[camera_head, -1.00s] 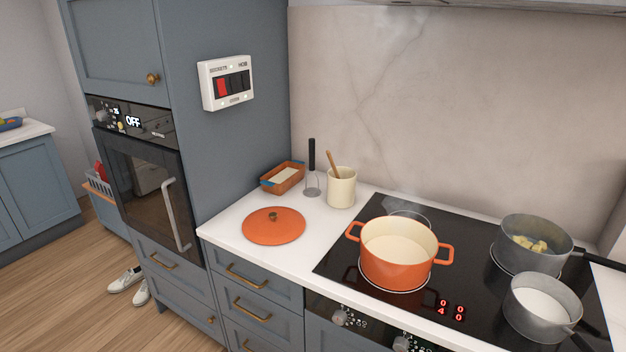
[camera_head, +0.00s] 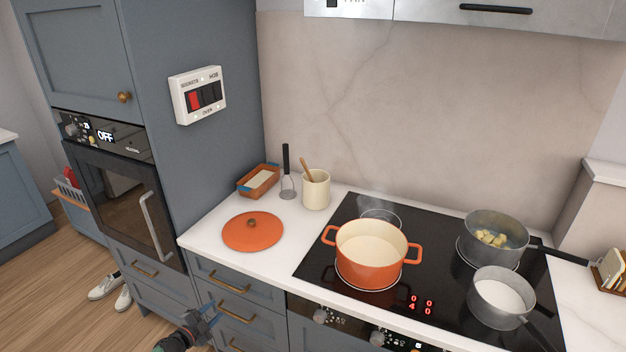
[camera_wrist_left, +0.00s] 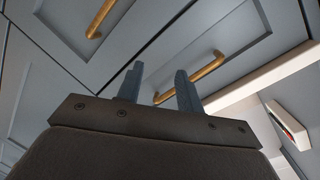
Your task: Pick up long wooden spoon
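The wooden spoon (camera_head: 306,164) stands in a cream crock (camera_head: 316,189) on the white counter, left of the hob. Only its handle top shows, leaning left; the rest is hidden inside the crock. My left gripper (camera_head: 210,313) is at the bottom of the head view, in front of the drawers and below the counter, well away from the spoon. In the left wrist view its two fingers (camera_wrist_left: 157,85) stand apart with nothing between them, before the drawer fronts. My right gripper is not in view.
An orange lid (camera_head: 253,231), a terracotta dish (camera_head: 259,181) and a black-handled masher (camera_head: 287,170) are near the crock. An orange pot (camera_head: 370,255) steams on the hob, with two grey pans (camera_head: 493,240) (camera_head: 501,298) to its right. Brass drawer handles (camera_head: 236,310) jut out near my left gripper.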

